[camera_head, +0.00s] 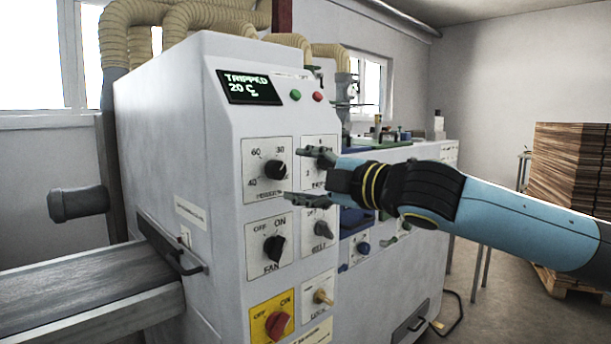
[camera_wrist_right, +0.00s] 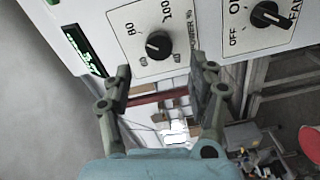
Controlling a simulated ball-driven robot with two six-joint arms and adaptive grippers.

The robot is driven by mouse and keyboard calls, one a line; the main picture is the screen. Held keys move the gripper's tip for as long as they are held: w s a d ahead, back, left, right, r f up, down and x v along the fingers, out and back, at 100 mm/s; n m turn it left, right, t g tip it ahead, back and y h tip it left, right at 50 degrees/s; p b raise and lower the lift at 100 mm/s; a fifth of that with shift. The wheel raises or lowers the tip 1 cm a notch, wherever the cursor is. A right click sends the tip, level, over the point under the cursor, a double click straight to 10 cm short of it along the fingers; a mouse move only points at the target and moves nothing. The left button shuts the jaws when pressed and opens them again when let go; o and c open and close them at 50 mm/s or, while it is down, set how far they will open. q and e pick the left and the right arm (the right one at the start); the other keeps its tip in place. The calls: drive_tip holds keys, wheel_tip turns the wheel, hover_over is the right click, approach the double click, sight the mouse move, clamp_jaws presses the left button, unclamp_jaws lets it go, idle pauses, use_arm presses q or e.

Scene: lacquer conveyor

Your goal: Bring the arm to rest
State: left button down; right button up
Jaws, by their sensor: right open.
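My right gripper (camera_head: 308,177) is open and empty, reaching in from the right in front of the grey machine's (camera_head: 160,140) control panel. In the head view it overlaps the plates to the right of the dial with numbers 40, 60 and 80 (camera_head: 275,169). The wrist view shows its two fingers apart (camera_wrist_right: 160,92), with the same kind of dial, marked POWER (camera_wrist_right: 158,44), beyond them. A FAN switch (camera_wrist_right: 268,14) is at its upper right. I cannot tell the exact gap to the panel. My left gripper is not in view.
The display (camera_head: 248,88) reads TRIPPED, 20 C. Below are a fan knob (camera_head: 274,247), a belt knob (camera_head: 322,230) and a red switch (camera_head: 277,324). A conveyor (camera_head: 80,300) runs at left. Stacked wood (camera_head: 570,165) stands at right. Open floor (camera_head: 500,290) lies below my arm.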

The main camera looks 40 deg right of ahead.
idle(0.5)
